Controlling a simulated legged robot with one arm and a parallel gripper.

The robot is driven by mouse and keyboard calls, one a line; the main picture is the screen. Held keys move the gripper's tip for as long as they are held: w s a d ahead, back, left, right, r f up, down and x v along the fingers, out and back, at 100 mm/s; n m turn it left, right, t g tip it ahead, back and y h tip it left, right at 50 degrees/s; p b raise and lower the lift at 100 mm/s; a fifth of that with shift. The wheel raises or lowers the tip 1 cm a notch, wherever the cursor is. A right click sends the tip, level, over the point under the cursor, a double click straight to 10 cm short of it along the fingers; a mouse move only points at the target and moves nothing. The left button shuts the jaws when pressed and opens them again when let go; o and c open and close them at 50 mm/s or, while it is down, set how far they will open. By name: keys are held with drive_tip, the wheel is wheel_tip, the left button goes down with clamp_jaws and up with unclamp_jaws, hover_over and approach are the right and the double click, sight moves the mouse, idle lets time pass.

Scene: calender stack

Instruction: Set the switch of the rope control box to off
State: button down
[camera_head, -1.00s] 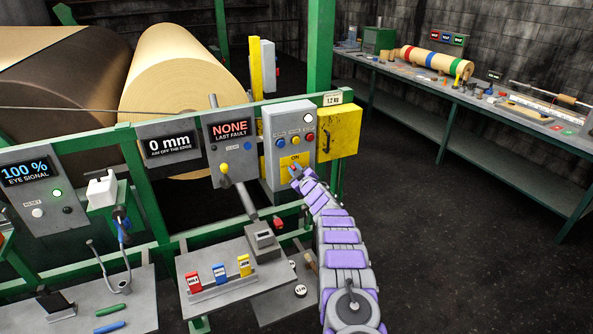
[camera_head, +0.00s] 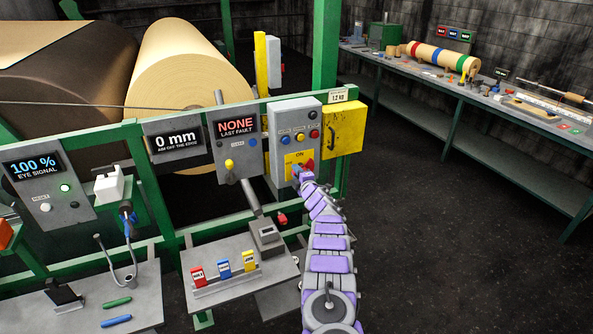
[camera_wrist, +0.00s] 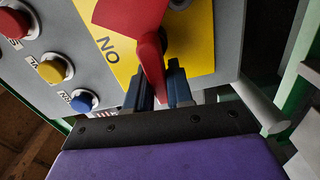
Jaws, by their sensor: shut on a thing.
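The rope control box (camera_head: 310,117) is the grey box on the green frame. A red switch handle (camera_head: 309,165) sits on this plate. In the wrist view the red handle (camera_wrist: 151,62) crosses the yellow plate (camera_wrist: 196,38), its lower end between my blue-grey fingers. My gripper (camera_wrist: 162,90) is shut on the handle. In the head view my gripper (camera_head: 301,176) is at the plate's lower edge and partly covers the switch. The word OFF is not visible.
A yellow box (camera_head: 343,128) adjoins on the right. A grey fault panel (camera_head: 236,140) with a yellow-knobbed lever stands on the left. A grey shelf (camera_head: 240,284) with coloured blocks is below. A long workbench (camera_head: 480,105) runs along the back right. Dark floor between is clear.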

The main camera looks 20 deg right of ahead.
drive_tip(key=shift+f+n, duration=0.4)
drive_tip(key=shift+n, duration=0.1)
drive_tip(key=shift+s+f, duration=0.1)
drive_tip(key=c, duration=1.1)
unclamp_jaws()
drive_tip(key=shift+r, duration=0.2)
drive_tip(key=shift+p, duration=0.3)
drive_tip(key=s+p, duration=0.3)
drive_tip(key=s, duration=1.4)
drive_tip(key=shift+d, duration=0.4)
drive_tip(key=shift+s+f, duration=0.1)
